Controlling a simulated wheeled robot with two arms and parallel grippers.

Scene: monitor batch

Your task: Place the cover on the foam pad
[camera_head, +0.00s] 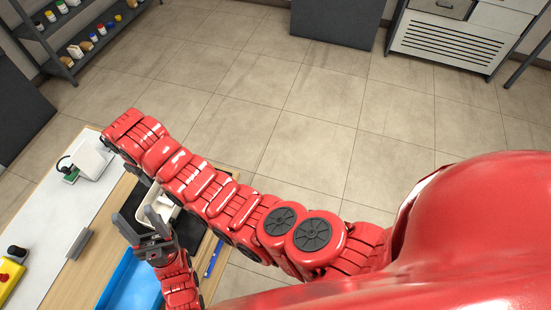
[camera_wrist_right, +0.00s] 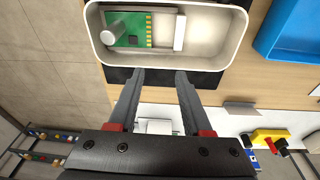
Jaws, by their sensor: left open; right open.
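In the right wrist view a pale open tray (camera_wrist_right: 95,45) holds a green circuit board (camera_wrist_right: 130,30), a white cylinder (camera_wrist_right: 112,31) and a white bar-like piece (camera_wrist_right: 180,32). A black flat pad (camera_wrist_right: 120,76) shows beneath the tray; I cannot tell if it is the foam pad. I cannot pick out the cover for certain. My right gripper (camera_wrist_right: 160,74) is open and empty, its fingertips near the tray's edge. In the head view the tray (camera_head: 167,212) is partly hidden by my arms. My left gripper (camera_head: 136,216) is open, close beside the tray, with nothing visible between its fingers.
A blue tray (camera_head: 130,286) lies near my left gripper. A blue pen (camera_head: 213,259) lies right of my left arm.

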